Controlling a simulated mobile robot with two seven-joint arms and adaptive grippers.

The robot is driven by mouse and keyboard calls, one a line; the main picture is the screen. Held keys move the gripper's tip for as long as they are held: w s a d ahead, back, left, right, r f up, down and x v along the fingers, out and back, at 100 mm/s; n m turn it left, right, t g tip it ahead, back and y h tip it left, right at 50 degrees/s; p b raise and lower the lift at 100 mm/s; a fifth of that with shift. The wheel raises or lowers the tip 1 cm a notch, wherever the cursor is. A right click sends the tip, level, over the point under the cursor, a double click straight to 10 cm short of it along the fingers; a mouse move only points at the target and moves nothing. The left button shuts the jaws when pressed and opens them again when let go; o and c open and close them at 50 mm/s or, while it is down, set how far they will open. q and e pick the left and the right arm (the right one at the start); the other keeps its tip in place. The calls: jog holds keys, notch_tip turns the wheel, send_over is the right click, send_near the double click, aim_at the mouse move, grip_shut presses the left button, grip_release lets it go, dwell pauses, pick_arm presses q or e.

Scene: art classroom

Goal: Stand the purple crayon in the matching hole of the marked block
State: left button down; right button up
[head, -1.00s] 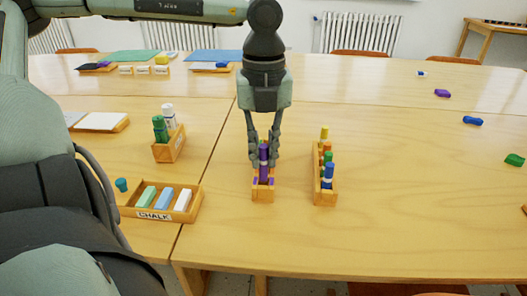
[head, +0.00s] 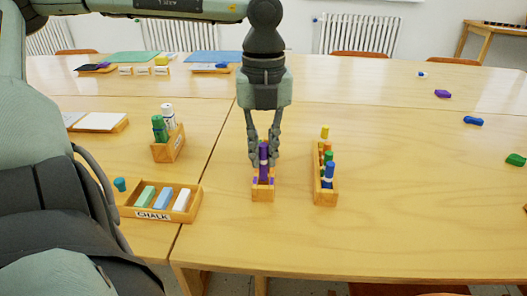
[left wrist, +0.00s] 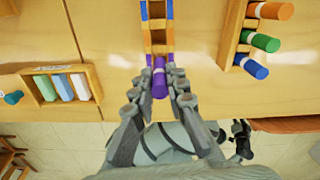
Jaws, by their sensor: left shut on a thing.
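The purple crayon (head: 263,158) stands upright between the fingers of my left gripper (head: 263,162), which is shut on it. The crayon also shows in the left wrist view (left wrist: 159,80), between the fingertips (left wrist: 157,98). The marked wooden block (head: 263,196) is directly below, with purple marks beside the crayon at its near end. In the left wrist view the block (left wrist: 157,48) has holes in a row with coloured bands. The crayon's lower end is at the near hole; how deep it sits is hidden. My right gripper seems to show, dark and small, in the left wrist view (left wrist: 241,136).
A wooden holder (head: 326,199) with several crayons stands close on the right. On the left are a chalk tray (head: 188,216) and a holder (head: 168,153) with green and white sticks. The table (head: 410,215) is clear on the right, apart from small coloured pieces farther off.

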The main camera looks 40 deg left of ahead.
pick_arm(q)
jog(key=shift+b, duration=0.35)
dwell(0.5)
jog(key=shift+f+b, duration=1.4)
jog(key=shift+b, duration=1.05)
dwell(2.1)
dwell(0.3)
jog(key=c, duration=1.4)
grip_release()
jog(key=shift+c, duration=0.2)
jog(key=shift+o, duration=1.2)
jog(key=shift+r, duration=0.1)
jog(key=shift+r+p, duration=1.5)
jog(key=shift+r, duration=1.4)
